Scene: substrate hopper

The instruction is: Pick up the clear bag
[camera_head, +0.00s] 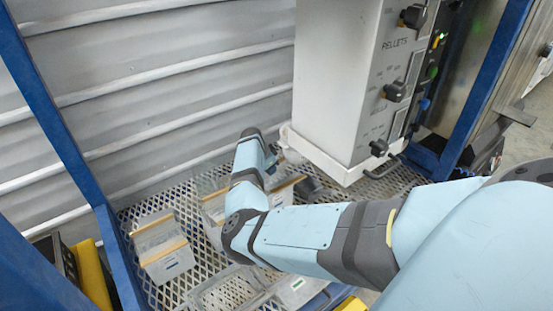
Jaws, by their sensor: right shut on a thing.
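A clear bag (163,253) with tan strips and a label lies on the metal mesh at the left. Another clear bag (212,208) with a tan strip lies in the middle, partly hidden by my right forearm. My right arm comes in from the right, bends and reaches to the back of the mesh. My right gripper (273,167) is small and partly hidden behind the wrist, next to the middle clear bag. It is shut on what appears to be this bag; the fingertips are hard to make out. My left gripper is out of view.
A pale hopper box (338,80) marked "PELLETS", with dark knobs, stands close to the right of my wrist. Blue frame posts (62,125) bound the mesh deck (190,290). More clear packs (298,288) lie at the front. Ribbed metal wall (170,80) behind.

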